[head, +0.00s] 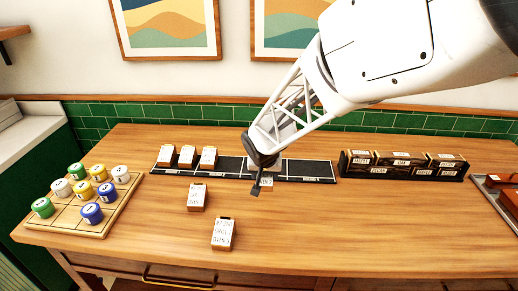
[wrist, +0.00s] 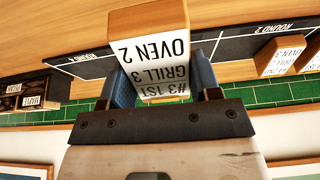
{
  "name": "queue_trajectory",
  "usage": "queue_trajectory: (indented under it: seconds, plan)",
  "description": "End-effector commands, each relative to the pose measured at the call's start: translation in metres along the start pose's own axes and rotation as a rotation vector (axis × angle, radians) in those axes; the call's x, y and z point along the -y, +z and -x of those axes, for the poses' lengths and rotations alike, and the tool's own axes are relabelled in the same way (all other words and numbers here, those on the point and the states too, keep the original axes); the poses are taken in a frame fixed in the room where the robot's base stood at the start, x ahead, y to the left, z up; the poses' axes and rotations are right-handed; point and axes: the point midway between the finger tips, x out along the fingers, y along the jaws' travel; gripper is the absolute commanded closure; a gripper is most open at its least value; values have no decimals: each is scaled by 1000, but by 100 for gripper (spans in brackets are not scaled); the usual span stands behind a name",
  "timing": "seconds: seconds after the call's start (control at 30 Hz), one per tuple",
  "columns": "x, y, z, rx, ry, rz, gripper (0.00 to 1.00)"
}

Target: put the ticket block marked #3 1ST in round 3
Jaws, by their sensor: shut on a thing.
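My gripper (head: 257,188) is shut on an orange-brown ticket block with a white face, which reads #3 1ST, GRILL 3, OVEN 2 in the wrist view (wrist: 155,55). In the head view the block (head: 267,184) is mostly hidden behind the gripper. It is at the front edge of the black round strip (head: 235,164); whether it touches anything is unclear. The strip has white labels and dividing lines. One label (wrist: 275,28) reads ROUND 2 in the wrist view. A label near the strip's right end (head: 312,179) is too small to read surely. My arm hides the strip's middle.
Three ticket blocks (head: 187,156) stand on the strip's left part. Two more (head: 197,197) (head: 224,233) are on the table in front. A board with coloured round pieces (head: 110,215) is at left. A dark labelled rack (head: 400,166) stands right. The front right table is clear.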

Motion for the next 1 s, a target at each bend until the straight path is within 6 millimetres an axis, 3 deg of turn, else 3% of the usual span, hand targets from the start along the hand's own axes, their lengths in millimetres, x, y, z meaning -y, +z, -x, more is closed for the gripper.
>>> queue_trajectory:
  seconds: [0.37,1.0]
  plan:
    - [6,-17,-9,0,0,0,69]
    - [33,-86,-47,1,0,0,69]
